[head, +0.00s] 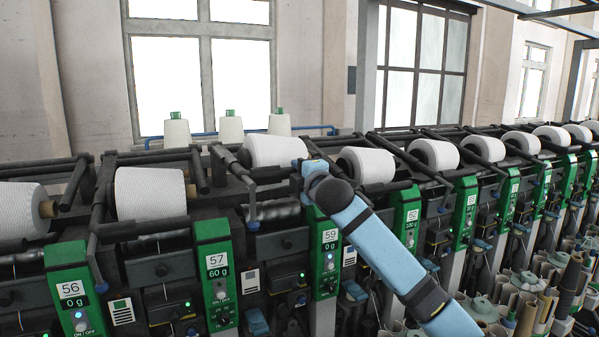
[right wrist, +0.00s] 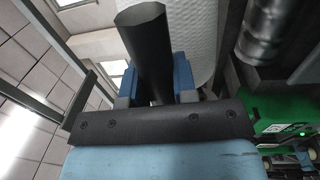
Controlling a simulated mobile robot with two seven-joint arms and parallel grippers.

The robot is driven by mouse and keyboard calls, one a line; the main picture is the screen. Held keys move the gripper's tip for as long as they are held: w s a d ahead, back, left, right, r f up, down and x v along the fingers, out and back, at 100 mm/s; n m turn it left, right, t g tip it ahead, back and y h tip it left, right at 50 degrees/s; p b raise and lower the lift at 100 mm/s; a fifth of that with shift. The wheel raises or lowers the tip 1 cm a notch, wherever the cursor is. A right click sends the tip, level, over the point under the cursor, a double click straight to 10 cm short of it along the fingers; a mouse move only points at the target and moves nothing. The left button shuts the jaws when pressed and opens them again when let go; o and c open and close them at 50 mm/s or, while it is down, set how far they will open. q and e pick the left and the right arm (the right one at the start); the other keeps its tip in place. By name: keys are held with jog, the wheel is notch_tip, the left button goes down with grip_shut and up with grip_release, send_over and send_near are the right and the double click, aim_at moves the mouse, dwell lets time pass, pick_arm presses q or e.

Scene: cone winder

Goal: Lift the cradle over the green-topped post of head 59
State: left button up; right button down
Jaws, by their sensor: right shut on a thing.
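The green-topped post of head 59 (head: 327,262) stands upright in the middle of the head view, with its number on a white label. The dark cradle (head: 269,173) of this head carries a white yarn cone (head: 276,151), above and left of the post. My right gripper (head: 307,168) is at the cradle's right end, above the post's top. In the right wrist view it is shut on the cradle's dark bar (right wrist: 152,45), between its blue fingers, with the white cone (right wrist: 190,25) behind. My left gripper is not in view.
Post 57 (head: 217,285) and post 56 (head: 73,295) stand to the left, post 62 (head: 405,222) to the right. A white cone (head: 150,193) sits close by at head 57. Several spare bobbins (head: 540,290) crowd the lower right.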

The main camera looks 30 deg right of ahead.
jog(key=c, duration=0.9)
grip_release()
jog(key=shift+f, duration=0.1)
jog(key=s+f+b, duration=0.1)
jog(key=s+b, duration=0.1)
jog(key=s, duration=1.2)
jog(key=shift+a+b, duration=0.35)
jog(key=shift+a, duration=0.05)
